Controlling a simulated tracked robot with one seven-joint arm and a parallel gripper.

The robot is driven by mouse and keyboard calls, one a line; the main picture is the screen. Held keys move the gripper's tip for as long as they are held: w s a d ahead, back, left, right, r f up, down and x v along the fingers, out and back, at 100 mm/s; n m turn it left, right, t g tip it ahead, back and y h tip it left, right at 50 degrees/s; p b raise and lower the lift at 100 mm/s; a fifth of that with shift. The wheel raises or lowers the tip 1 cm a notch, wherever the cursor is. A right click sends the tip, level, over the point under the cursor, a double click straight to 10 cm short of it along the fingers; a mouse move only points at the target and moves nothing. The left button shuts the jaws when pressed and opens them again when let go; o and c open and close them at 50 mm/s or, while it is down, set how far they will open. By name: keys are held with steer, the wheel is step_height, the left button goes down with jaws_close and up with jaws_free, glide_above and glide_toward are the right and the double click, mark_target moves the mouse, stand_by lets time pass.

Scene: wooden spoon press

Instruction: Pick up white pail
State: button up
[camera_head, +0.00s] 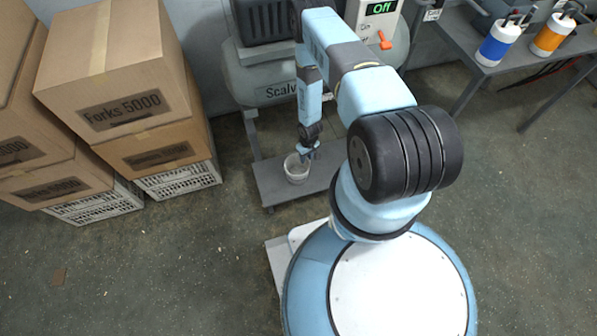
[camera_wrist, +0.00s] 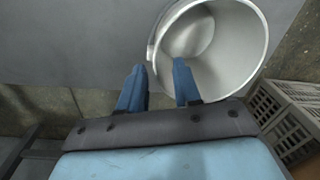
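The white pail (camera_head: 296,173) stands upright on the low grey shelf (camera_head: 270,185) beneath the machine. It is open at the top and looks empty. In the wrist view the pail (camera_wrist: 240,40) fills the upper right. My gripper (camera_head: 307,150) is at the pail's upper right side in the head view. In the wrist view the two blue fingers of my gripper (camera_wrist: 158,68) are apart, with the near left part of the rim between them. The right finger overlaps the pail's opening, and the left finger is outside it. I cannot tell whether either finger touches the pail.
Cardboard boxes (camera_head: 115,75) on white crates (camera_head: 180,180) stand at left. A table (camera_head: 470,45) holds a blue canister (camera_head: 497,45) and an orange canister (camera_head: 552,38).

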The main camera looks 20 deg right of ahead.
mark_target(306, 165)
steer(key=shift+s+f, duration=0.15)
steer(key=shift+f, duration=1.2)
steer(key=shift+s+f, duration=0.1)
steer(key=shift+f, duration=1.2)
jaws_close()
